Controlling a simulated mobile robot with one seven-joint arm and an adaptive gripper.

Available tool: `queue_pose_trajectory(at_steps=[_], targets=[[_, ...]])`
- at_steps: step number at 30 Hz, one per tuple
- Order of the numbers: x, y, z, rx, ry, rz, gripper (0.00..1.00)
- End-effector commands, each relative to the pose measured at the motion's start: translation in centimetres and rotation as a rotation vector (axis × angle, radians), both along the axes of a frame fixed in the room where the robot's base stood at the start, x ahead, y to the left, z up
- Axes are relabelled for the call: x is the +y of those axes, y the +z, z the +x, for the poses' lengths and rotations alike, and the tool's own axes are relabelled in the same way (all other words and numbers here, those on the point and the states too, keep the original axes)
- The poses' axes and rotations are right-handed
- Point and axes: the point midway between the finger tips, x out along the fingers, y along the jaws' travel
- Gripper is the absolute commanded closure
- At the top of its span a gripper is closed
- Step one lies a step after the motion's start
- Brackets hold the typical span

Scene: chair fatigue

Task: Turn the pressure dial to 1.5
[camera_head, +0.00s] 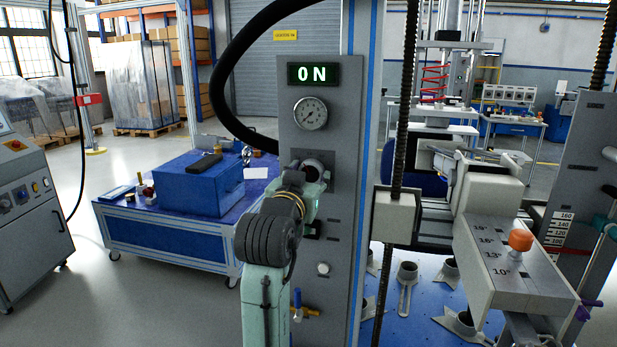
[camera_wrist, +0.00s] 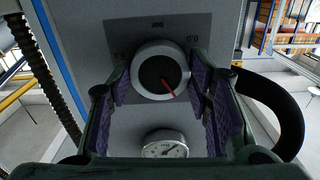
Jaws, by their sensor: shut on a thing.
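The pressure dial (camera_wrist: 160,72) is a round knob with a silver rim, a dark face and a red pointer line, set on a dark plate. In the wrist view the red line points down and to the right. My gripper (camera_wrist: 161,85) is shut on the dial, with a purple-padded finger on each side of it. In the head view my gripper (camera_head: 305,182) covers most of the dial (camera_head: 318,165) on the grey panel. The plate shows "bar" and "0.0"; the other markings are partly hidden by my fingers.
A round gauge (camera_head: 310,113) sits on the panel above the dial, under a display (camera_head: 312,74) reading "ON". A white button (camera_head: 323,268) is lower on the panel. A black hose (camera_head: 232,75) arches at the left. A blue cart (camera_head: 165,240) stands behind left.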

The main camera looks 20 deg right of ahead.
Motion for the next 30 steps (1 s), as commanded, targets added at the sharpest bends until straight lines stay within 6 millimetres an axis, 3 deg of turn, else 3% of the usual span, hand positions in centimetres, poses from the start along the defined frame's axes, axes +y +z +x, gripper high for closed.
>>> queue_pose_trajectory(at_steps=[11, 30], targets=[[-0.01, 0.10, -0.01, 0.038, -0.001, -0.054, 0.82], [-0.10, 0.17, -0.03, 0.300, -0.001, -0.440, 0.82]])
